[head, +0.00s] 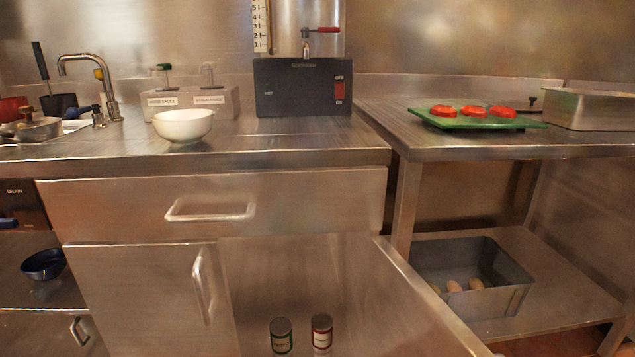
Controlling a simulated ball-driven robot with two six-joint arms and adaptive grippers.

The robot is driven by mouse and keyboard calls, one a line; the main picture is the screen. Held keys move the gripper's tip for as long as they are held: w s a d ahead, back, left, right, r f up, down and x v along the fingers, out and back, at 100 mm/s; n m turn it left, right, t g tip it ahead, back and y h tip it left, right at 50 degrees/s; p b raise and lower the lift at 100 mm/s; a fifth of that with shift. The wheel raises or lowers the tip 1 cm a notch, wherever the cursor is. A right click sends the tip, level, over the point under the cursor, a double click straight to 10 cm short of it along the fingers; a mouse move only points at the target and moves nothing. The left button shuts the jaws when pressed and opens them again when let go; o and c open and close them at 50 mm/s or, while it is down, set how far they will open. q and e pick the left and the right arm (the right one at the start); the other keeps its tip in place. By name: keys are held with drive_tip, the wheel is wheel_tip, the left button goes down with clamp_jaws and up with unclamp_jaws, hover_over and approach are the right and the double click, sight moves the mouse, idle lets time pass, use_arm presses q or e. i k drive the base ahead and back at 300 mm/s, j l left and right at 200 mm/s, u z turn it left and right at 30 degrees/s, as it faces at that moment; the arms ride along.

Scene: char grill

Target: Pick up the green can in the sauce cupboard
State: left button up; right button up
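The green can (281,337) has a dark top and a green-edged label. It stands upright at the bottom of the open cupboard (285,270) under the counter, near the lower edge of the head view. A similar can with a red-edged label (322,333) stands just to its right, with a small gap between them. The bases of the cans are hard to make out. Neither of my grippers is in view.
The open panel (420,300) slants out along the cupboard's right side. A closed door with a handle (202,285) is on the left, under a drawer (210,200). A white bowl (183,126) stands on the counter; a grey bin (500,290) sits on the right lower shelf.

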sight(280, 327)
drive_tip(key=l+u, duration=0.25)
drive_tip(key=l, duration=0.4)
drive_tip(key=l+u, duration=0.25)
drive_tip(key=l, duration=0.4)
drive_tip(key=l+u, duration=0.25)
drive_tip(key=l, duration=0.4)
drive_tip(key=k+l+u, duration=0.25)
drive_tip(key=l, duration=0.35)
drive_tip(key=j+z, duration=0.15)
drive_tip(key=j, duration=0.35)
drive_tip(key=k+j+z, duration=0.15)
drive_tip(key=j, duration=0.3)
drive_tip(key=k+j+z, duration=0.2)
drive_tip(key=j, duration=0.25)
drive_tip(key=i+j, duration=0.05)
drive_tip(key=i, duration=0.05)
